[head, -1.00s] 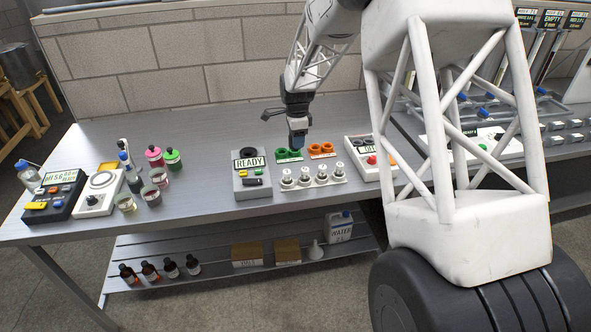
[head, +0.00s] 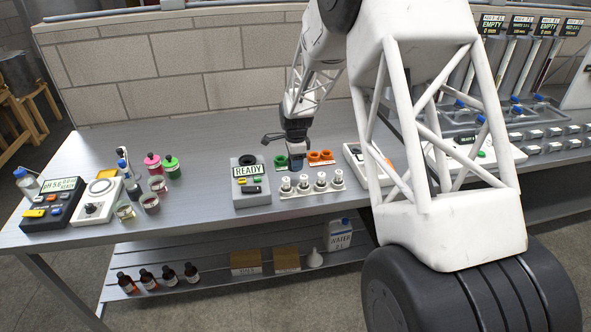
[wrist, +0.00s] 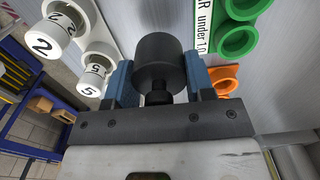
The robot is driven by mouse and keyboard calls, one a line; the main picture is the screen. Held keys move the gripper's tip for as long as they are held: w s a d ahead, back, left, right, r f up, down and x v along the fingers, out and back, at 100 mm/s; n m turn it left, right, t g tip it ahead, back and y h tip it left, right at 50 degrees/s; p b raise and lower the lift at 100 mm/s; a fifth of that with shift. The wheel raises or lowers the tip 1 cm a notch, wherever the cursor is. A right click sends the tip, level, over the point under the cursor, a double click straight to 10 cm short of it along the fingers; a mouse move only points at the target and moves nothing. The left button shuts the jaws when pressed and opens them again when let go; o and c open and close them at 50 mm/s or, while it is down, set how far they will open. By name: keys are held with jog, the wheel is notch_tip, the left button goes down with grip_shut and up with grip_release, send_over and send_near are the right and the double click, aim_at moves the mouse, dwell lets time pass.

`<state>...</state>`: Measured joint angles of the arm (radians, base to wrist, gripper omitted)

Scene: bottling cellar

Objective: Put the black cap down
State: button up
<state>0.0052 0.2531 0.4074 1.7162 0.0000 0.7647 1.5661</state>
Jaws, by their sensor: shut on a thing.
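My gripper (wrist: 158,82) is shut on the black cap (wrist: 158,52), a dark round piece held between the two blue fingers in the wrist view. In the head view my gripper (head: 296,163) is low over the bench, between the green holder and the white numbered row. The cap is not clearly visible there. I cannot tell whether it touches the bench. The green holder (wrist: 245,10), with round cups and a label reading "under 1.0", lies to the right of the cap in the wrist view. The orange holder (wrist: 222,78) is beside it.
White numbered pieces (wrist: 95,68) stand close left of my fingers in the wrist view; their white rack (head: 312,189) is in front of my gripper. A grey device reading READY (head: 249,190) stands to the left. Bottles and beakers are farther left. Bare bench (head: 215,150) lies behind.

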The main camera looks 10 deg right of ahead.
aim_at(295, 177)
jog(key=shift+f, duration=1.85)
jog(key=shift+f, duration=0.15)
jog(key=o, duration=0.9)
notch_tip(295, 177, up, 12)
jog(key=shift+r, duration=0.1)
jog(key=shift+r, duration=0.15)
